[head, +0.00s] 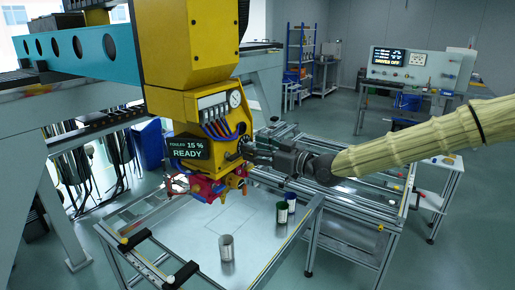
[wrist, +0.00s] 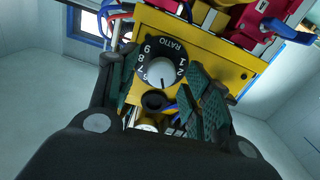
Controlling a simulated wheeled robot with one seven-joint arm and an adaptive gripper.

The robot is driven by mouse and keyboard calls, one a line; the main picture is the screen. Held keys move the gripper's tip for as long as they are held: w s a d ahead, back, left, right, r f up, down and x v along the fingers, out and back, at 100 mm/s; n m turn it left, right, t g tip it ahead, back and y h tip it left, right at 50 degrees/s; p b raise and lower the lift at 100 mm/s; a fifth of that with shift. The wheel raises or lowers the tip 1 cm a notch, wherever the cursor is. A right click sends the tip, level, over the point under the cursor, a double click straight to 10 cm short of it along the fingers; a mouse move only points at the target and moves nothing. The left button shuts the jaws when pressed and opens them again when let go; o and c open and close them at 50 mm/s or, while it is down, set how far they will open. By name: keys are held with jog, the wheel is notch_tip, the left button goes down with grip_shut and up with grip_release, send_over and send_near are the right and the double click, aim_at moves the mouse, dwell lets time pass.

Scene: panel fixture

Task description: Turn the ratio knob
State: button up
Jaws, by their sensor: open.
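The ratio knob (wrist: 160,71) is a pale round knob on a black dial marked "RATIO" with numbers around it. It sits on a yellow panel (wrist: 235,67) in the wrist view. My gripper (wrist: 163,95) is open, with one dark textured finger on each side of the dial. I cannot tell whether the fingers touch it. In the head view my gripper (head: 256,153) reaches in from the right to the lower side of the yellow machine head (head: 195,45), and it hides the knob there.
A display reading "15 % READY" (head: 188,149) and red fittings (head: 205,187) are left of my gripper. Hoses (head: 215,128) and a gauge (head: 235,99) are close above. Below, a metal table (head: 185,235) carries several cans, including a silver one (head: 226,247).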

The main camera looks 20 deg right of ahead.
jog(key=c, duration=1)
jog(key=shift+w+r+m, duration=0.1)
jog(key=shift+r+m, duration=0.05)
jog(key=shift+m, duration=0.35)
jog(key=shift+d+m+b, duration=0.1)
jog(key=shift+m+b, duration=0.65)
jog(key=shift+m, duration=4.55)
